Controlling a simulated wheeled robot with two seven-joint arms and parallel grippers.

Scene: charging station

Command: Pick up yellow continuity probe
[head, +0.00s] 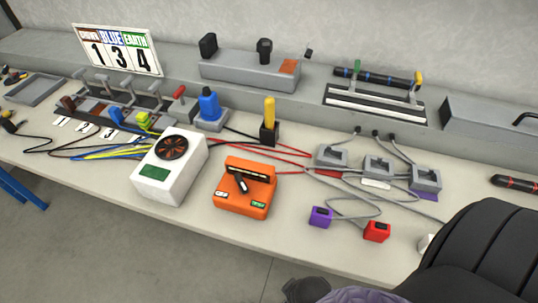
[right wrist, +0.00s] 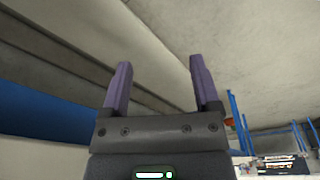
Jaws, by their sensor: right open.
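The yellow continuity probe (head: 269,112) stands upright in a small black holder (head: 269,134) near the middle of the bench in the head view. Its lower end is hidden in the holder. My right gripper (right wrist: 160,66) shows in the right wrist view with two purple fingers apart and nothing between them. The probe is not visible in that view. In the head view, dark parts of my own body fill the lower right corner, and the right fingers cannot be made out there. My left gripper is not in view.
A white fan box (head: 170,168) and an orange tester (head: 246,188) sit in front. Red wires (head: 285,148) run beside the holder. Grey clamps (head: 378,167) and purple (head: 321,216) and red (head: 376,231) blocks lie right.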

